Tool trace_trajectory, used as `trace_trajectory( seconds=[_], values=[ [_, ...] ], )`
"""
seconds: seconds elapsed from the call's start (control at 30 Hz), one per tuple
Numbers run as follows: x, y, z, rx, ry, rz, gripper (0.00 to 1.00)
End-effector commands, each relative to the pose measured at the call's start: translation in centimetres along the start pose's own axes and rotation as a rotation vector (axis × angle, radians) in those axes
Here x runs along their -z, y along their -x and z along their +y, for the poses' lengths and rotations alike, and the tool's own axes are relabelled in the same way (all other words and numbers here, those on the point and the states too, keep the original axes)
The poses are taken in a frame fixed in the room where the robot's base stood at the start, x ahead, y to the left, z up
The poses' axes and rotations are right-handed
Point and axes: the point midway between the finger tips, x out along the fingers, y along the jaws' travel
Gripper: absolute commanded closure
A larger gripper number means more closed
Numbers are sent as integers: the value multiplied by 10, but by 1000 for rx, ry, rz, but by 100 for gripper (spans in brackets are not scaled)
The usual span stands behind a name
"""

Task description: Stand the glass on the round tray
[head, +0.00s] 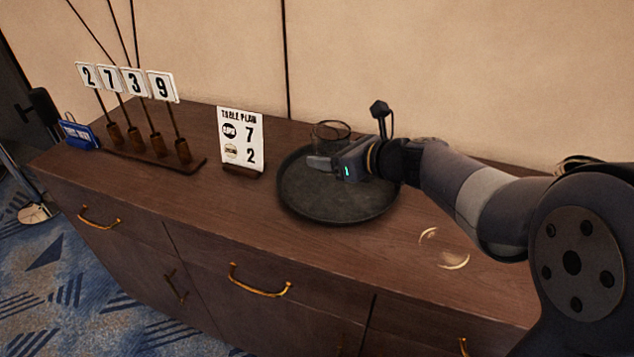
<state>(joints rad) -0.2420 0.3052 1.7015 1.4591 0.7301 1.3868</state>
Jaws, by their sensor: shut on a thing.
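The round tray (335,205) is dark with a low rim and lies on the wooden sideboard. My gripper (322,160) reaches in from the right over the tray and is shut on the glass. The gripper hides the lower part of the glass, so I cannot tell whether its base touches the tray.
A table plan card (241,139) stands on the sideboard (200,200) left of the tray. Several number cards on sticks (135,82) stand farther left, beside a small blue sign (77,135). The wall is close behind. The front left of the top is clear.

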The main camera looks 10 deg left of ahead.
Motion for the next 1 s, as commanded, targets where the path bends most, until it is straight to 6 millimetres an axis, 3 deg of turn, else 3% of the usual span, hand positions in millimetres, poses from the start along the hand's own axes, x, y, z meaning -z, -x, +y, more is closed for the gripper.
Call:
trace_trajectory(
  seconds=[0.2,0.37,0.6,1.0],
  values=[
    [36,-15,0,-7,-2,3,74],
    [49,-20,-1,-5,0,2,74],
    [85,-35,-2,-6,-2,3,74],
    [92,-38,-3,-4,2,1,74]
  ],
)
